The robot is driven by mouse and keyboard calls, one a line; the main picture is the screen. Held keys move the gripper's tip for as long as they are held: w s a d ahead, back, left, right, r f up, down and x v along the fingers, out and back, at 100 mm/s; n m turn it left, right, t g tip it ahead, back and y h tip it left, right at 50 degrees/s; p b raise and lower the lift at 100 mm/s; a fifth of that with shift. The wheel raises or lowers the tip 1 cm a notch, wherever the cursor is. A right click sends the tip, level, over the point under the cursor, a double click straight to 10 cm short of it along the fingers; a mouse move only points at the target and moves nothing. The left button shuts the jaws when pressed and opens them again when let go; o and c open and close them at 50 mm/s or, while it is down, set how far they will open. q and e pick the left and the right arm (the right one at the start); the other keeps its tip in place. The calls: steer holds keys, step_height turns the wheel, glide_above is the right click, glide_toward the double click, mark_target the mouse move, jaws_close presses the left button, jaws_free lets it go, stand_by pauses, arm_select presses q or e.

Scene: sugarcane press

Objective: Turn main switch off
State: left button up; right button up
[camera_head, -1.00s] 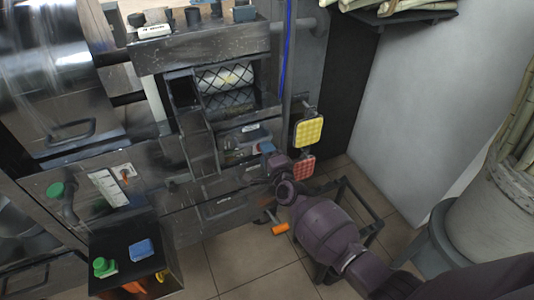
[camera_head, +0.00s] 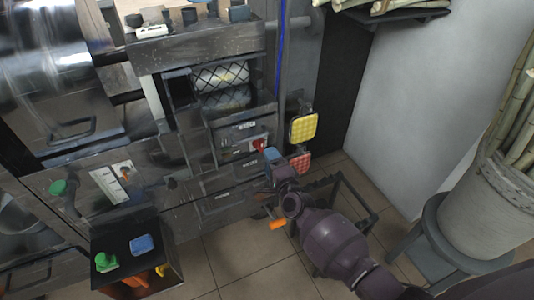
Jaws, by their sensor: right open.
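A red switch (camera_head: 259,145) sits on the right part of a dark grey control panel (camera_head: 232,138), on the front of the press below the mesh-covered rollers. I take it for the main switch; its exact setting is too small to read. My right gripper (camera_head: 270,157) is just below and right of the red switch, open, with its bluish end toward the panel. I cannot tell whether a finger touches the switch. The right arm comes in from the lower right. My left gripper is not in view.
Yellow (camera_head: 303,127) and red (camera_head: 300,162) square pads stand right of the gripper. An orange handle (camera_head: 278,224) juts out below it. A black stand (camera_head: 345,205) is behind the arm. A bucket of cane (camera_head: 485,205) stands at right. Tiled floor (camera_head: 225,260) is clear at lower middle.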

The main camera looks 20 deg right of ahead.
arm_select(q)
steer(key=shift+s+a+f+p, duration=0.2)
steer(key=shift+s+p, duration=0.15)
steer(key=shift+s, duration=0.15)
arm_select(e)
steer(key=s, duration=0.5)
steer(key=shift+d, duration=0.1)
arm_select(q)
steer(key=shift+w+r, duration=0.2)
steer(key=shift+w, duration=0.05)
